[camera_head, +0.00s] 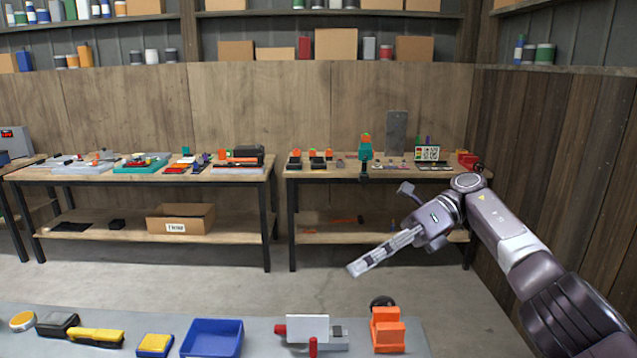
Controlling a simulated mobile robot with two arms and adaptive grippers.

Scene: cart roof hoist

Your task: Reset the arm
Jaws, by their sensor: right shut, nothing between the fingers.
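My right arm comes in from the lower right and reaches up, then bends at the elbow toward the left. My right gripper (358,269) is shut and empty. It points down and to the left, in the air beyond the near table and in front of the right back bench. It touches nothing that I can see. My left arm and gripper are not in view.
The near table (262,330) carries a blue tray (212,338), an orange part (387,330), a white block (307,327) and a yellow tool (95,335). A wooden wall (570,150) closes the right side. The floor between is clear.

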